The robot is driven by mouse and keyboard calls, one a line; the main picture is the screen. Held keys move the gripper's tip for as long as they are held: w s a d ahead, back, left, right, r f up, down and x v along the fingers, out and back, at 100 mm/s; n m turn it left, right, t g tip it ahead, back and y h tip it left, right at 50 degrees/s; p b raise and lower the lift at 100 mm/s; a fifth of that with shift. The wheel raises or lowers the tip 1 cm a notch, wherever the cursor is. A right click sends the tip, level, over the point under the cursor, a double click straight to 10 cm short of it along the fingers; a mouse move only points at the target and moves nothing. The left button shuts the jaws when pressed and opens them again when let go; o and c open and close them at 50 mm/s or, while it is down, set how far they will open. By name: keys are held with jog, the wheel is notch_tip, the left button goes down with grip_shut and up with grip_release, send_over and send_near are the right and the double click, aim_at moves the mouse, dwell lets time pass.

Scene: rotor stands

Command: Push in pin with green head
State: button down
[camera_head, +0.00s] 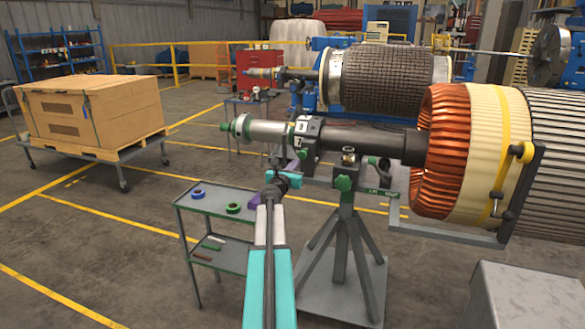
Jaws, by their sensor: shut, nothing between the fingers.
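A small green head (224,127) sticks out at the left end of the horizontal rotor shaft (265,131), just left of a green ring on the shaft. It looks like the pin's head; how deep the pin sits cannot be made out. A green part (344,183) also shows on the stand under the shaft. My arm reaches up from the bottom centre. My gripper (277,165) is at its far end, small in the picture, below and to the right of the green head and apart from it. It is shut and empty. Its fingertips are hard to make out against the stand.
The grey rotor stand (342,235) and the copper-wound rotor (450,150) fill the right side. Open floor lies further left, before a pallet of boxes (92,105).

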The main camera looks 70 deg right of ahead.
aim_at(301, 154)
jog(key=shift+w+d+p, duration=0.15)
jog(key=shift+d+p, duration=0.2)
jog(key=shift+d, duration=2.25)
jog(key=shift+w+d, duration=0.15)
jog(key=shift+d, duration=1.7)
jog(key=shift+r, duration=0.25)
jog(key=shift+d+r, duration=0.1)
